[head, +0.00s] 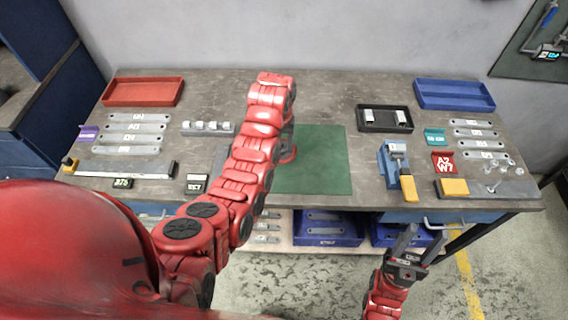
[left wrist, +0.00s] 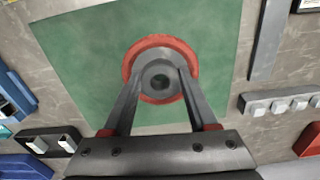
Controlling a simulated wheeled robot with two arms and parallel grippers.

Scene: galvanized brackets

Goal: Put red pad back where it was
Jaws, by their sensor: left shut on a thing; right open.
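The red pad (left wrist: 161,41) is a red round disc with a grey hub, seen from above in the left wrist view. My left gripper (left wrist: 162,82) is shut on its hub, one finger on each side. The pad is over the green mat (left wrist: 85,65); I cannot tell whether it touches it. In the head view, my left arm hides most of the pad (head: 289,157), with a red edge showing by the left part of the mat (head: 325,165). My right gripper (head: 425,236) is open and empty, low in front of the bench.
A red tray (head: 143,105) stands at back left and a blue tray (head: 453,107) at back right. A black tray (head: 385,130) with pale pieces and a blue vise (head: 393,155) stand right of the mat. Labelled brackets lie at both sides. The mat's right part is clear.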

